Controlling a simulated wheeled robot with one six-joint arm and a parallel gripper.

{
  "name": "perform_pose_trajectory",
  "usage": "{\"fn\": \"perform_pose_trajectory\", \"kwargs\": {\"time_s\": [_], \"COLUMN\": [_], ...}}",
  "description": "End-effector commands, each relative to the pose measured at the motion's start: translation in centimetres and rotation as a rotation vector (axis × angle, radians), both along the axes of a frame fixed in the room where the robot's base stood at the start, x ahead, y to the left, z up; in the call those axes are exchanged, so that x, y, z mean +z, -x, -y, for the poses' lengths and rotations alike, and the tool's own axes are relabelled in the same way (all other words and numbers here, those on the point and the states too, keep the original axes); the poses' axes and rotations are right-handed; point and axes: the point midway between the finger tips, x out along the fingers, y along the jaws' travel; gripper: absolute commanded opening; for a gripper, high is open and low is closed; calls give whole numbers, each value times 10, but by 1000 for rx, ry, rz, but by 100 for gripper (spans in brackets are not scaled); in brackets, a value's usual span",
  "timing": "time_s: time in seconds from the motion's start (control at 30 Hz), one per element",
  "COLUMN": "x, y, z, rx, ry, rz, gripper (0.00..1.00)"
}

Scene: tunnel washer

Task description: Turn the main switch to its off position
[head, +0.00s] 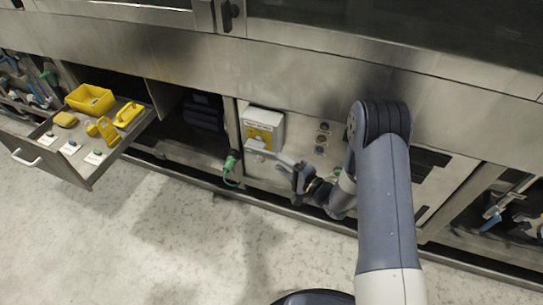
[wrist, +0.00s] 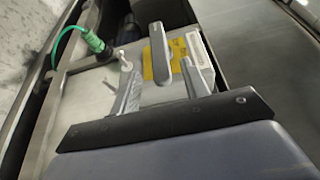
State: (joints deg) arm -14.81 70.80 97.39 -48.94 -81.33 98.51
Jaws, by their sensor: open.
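The main switch is a pale box with a yellow plate (head: 262,131) on the lower steel panel, left of my arm in the head view. In the wrist view its yellow plate (wrist: 178,56) shows behind a grey bar-shaped handle (wrist: 160,56). My gripper (wrist: 158,68) is open, with one finger on each side of the handle and visible gaps between. In the head view my gripper (head: 272,155) is in front of the box's lower part. Contact with the handle cannot be made out, and its position marks are not readable.
A green plug with cable (head: 231,160) is just left of the switch, also in the wrist view (wrist: 93,40). Small knobs (head: 322,138) sit to its right. An open drawer (head: 88,168) with yellow items juts out at left. The floor in front is clear.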

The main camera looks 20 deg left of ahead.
Motion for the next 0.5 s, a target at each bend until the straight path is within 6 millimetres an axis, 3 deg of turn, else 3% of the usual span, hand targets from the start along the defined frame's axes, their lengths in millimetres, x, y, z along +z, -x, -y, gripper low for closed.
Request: {"fn": "perform_pose_trajectory", "kwargs": {"time_s": [0.2, 0.5], "x": [1, 1], "y": [14, 17], "z": [28, 34], "rx": [-1, 0], "ry": [0, -1], "rz": [-1, 0], "gripper": [44, 44]}}
